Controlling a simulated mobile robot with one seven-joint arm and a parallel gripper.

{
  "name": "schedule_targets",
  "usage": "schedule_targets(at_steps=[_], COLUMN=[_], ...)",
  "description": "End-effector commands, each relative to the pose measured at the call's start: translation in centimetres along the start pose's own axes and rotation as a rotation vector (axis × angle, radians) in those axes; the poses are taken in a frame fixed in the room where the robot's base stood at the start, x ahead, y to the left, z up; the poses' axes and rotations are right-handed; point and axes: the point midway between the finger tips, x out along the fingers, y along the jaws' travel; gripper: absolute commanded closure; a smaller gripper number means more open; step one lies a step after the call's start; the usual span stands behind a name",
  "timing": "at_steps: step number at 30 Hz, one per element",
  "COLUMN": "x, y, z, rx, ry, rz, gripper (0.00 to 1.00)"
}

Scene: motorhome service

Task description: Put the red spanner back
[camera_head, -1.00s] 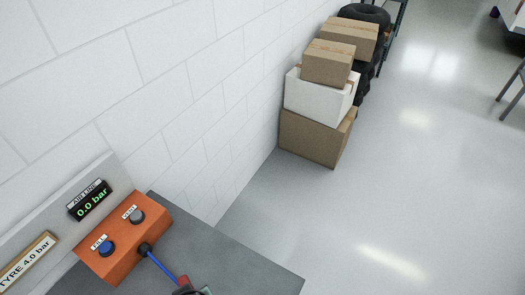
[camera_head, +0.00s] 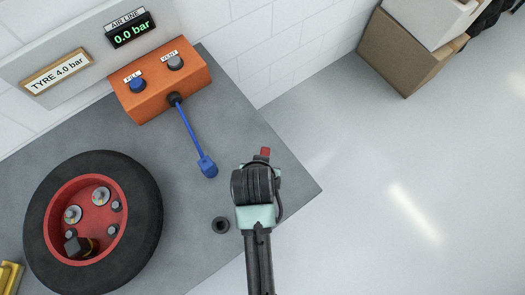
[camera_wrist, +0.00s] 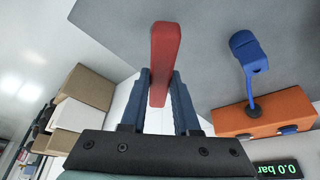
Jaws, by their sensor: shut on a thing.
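The red spanner shows as a plain red bar (camera_wrist: 162,58) in the wrist view, between the two blue-grey fingers of my gripper (camera_wrist: 158,92). My gripper is shut on it. In the head view only a small red end (camera_head: 265,153) shows past my gripper; the rest is hidden by the wrist. My gripper is over the right part of the grey bench (camera_head: 205,265), near its right edge. The height above the bench is hard to tell.
An orange box (camera_head: 160,80) with a blue hose and blue end piece (camera_head: 207,166) is at the back. A wheel (camera_head: 148,205) lies left, a small black ring (camera_head: 221,225) beside my arm, a yellow thing (camera_head: 10,275) at far left. Cartons (camera_head: 405,50) stand beyond the bench.

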Motion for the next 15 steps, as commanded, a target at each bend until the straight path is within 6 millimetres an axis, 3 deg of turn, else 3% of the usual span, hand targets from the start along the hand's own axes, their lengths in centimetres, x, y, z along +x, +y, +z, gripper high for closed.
schedule_targets(at_steps=[6, 15], x=[2.3, 2.5], y=[0.0, 0.0], z=[1.0, 1.1], rx=[0.000, 0.000], ry=[0.000, 0.001], rz=[0.000, 0.000], gripper=[1.00, 1.00])
